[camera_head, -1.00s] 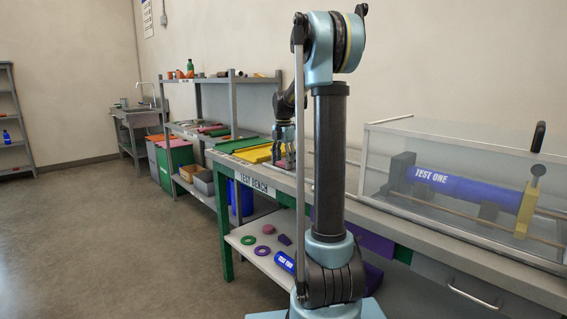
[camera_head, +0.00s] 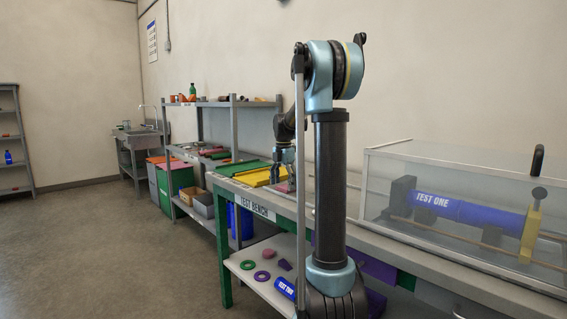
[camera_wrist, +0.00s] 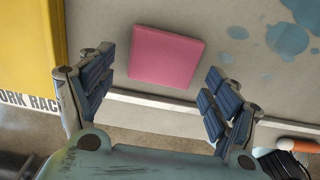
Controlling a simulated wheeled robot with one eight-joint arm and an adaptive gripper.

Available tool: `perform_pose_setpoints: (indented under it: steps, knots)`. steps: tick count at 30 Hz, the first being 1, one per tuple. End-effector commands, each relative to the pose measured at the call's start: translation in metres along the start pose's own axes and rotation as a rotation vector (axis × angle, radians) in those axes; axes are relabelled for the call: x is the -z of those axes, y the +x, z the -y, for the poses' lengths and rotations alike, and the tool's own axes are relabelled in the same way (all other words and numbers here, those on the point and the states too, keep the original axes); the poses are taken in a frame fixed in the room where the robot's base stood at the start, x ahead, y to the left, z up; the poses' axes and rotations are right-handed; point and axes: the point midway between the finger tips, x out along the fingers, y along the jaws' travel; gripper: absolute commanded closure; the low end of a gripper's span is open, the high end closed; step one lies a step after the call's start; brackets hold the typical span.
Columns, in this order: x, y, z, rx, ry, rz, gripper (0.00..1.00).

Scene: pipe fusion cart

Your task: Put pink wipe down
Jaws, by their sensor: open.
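The pink wipe (camera_wrist: 165,56) is a flat pink square in the wrist view. It appears to lie on the grey bench top (camera_wrist: 225,65), close to the bench's pale edge strip. My gripper (camera_wrist: 159,62) is open, with one blue-padded finger on each side of the wipe in the picture and a visible gap to both. Nothing is held between the fingers. In the head view my gripper (camera_head: 283,166) is small and low over the test bench, beside the yellow tray (camera_head: 256,178). The height of the fingers above the wipe is hard to tell.
A yellow work rack (camera_wrist: 28,45) is at the left of the wrist view. Bluish stains mark the bench at right. In the head view a clear-walled case (camera_head: 470,170) holds a blue TEST ONE pipe (camera_head: 465,208). A lower shelf (camera_head: 246,262) carries rings and a blue cylinder.

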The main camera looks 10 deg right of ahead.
Motion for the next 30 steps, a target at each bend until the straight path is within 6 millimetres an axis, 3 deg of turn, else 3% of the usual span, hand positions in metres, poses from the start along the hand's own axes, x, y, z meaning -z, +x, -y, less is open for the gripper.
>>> perform_pose_setpoints:
  steps: [21, 30]
  knots:
    - [-0.002, -0.133, -0.005, 0.0, 0.0, 0.0, 0.18]
    - [-0.002, -0.164, -0.005, 0.0, 0.0, 0.0, 0.18]
